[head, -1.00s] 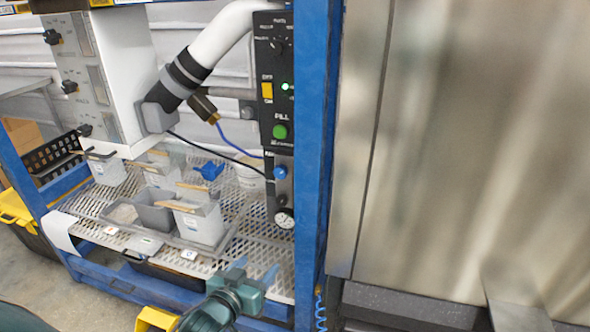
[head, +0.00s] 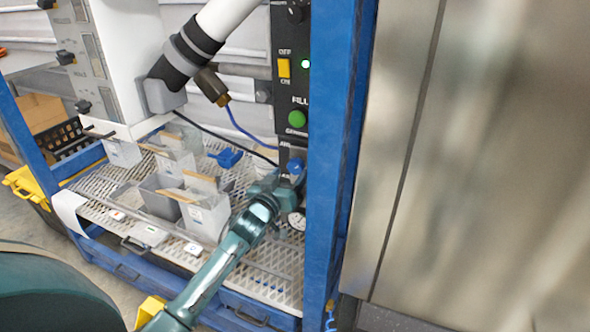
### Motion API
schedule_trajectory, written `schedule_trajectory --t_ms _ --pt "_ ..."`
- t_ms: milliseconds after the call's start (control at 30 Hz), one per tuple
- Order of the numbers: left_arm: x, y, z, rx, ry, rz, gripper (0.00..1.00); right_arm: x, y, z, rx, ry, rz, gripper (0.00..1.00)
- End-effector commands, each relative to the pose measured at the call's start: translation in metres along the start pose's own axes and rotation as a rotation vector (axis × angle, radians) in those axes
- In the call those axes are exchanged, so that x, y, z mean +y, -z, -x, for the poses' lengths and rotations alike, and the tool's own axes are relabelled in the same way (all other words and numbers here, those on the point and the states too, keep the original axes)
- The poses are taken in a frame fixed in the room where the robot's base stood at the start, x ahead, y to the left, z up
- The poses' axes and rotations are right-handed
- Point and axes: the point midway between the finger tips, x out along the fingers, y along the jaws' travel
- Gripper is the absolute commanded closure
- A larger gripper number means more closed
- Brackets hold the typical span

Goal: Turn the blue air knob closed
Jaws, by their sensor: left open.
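The blue air knob (head: 295,166) is on the lower part of the black control panel, beside the blue frame post. My left gripper (head: 290,180) is at the knob, its fingers open and right in front of and just below it. The fingers hide part of the knob and the panel below it. I cannot tell whether they touch the knob. A round gauge (head: 297,221) sits below the knob, partly covered by the gripper. My right gripper is not in view.
The panel carries a green button (head: 297,119) and a yellow switch (head: 284,68) above the knob. The blue post (head: 333,150) stands close to the right. Grey bins (head: 206,217) and a blue object (head: 226,157) rest on the mesh shelf at the left.

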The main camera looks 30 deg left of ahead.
Motion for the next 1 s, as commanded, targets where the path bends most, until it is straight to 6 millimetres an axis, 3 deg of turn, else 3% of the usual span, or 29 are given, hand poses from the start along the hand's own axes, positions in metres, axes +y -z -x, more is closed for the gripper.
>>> schedule_trajectory --t_ms 100,300,667,1000 --pt "0.000 0.000 -0.022 0.000 0.001 -0.001 0.37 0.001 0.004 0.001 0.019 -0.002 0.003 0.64" --pt "0.000 -0.001 -0.039 0.000 -0.001 0.000 0.37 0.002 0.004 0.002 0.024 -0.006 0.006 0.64" --pt "0.000 -0.001 -0.043 -0.002 0.000 0.000 0.38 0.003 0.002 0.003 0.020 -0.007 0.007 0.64" --pt "0.000 -0.001 -0.043 -0.002 0.000 0.000 0.66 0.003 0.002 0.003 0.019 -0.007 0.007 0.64"
